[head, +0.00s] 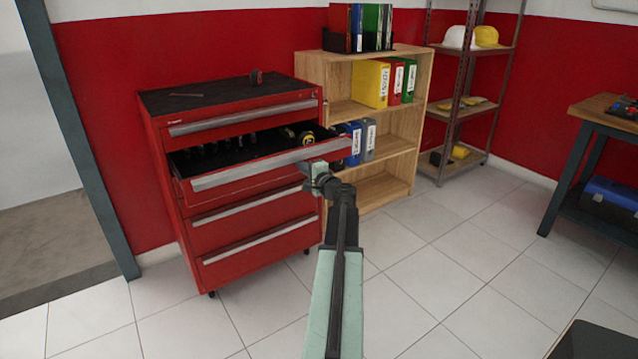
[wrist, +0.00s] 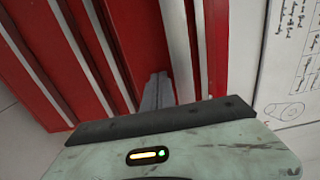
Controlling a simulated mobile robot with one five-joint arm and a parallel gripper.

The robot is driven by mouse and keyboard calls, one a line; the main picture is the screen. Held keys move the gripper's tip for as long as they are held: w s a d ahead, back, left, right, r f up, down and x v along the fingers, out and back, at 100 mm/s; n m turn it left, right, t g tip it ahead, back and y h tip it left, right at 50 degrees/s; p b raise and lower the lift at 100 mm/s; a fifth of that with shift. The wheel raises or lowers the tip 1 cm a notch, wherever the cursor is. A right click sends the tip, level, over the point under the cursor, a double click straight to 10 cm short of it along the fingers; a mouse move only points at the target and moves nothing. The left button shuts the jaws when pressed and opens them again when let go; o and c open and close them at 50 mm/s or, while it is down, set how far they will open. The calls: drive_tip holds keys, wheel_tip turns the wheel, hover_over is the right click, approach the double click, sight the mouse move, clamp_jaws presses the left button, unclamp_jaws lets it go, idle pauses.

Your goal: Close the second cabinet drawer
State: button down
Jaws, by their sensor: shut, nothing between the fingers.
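The red tool cabinet (head: 178,232) stands against the red wall at the left of the head view. Its second drawer (head: 262,172) from the top is pulled out, with tools lying in its dark inside. The other drawers look shut. My gripper (head: 306,170) is shut and empty, at the right end of the drawer's front, near its silver handle strip. In the wrist view my gripper's fingers (wrist: 157,90) point at the red drawer fronts (wrist: 132,40) beside the silver strips. I cannot tell if they touch the drawer.
A wooden shelf (head: 400,132) with binders stands right of the cabinet. A metal rack (head: 468,112) with hard hats stands in the corner. A workbench (head: 600,108) is at the right. The tiled floor (head: 450,270) in front is clear.

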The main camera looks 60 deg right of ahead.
sight(271, 150)
drive_tip(key=x, duration=2.2)
drive_tip(key=shift+w, duration=0.3)
drive_tip(key=shift+w+d+r, duration=0.1)
drive_tip(key=shift+w+d, duration=0.05)
drive_tip(key=shift+w, duration=0.15)
drive_tip(key=shift+w, duration=0.1)
drive_tip(key=v, duration=1.4)
drive_tip(key=shift+s, duration=0.35)
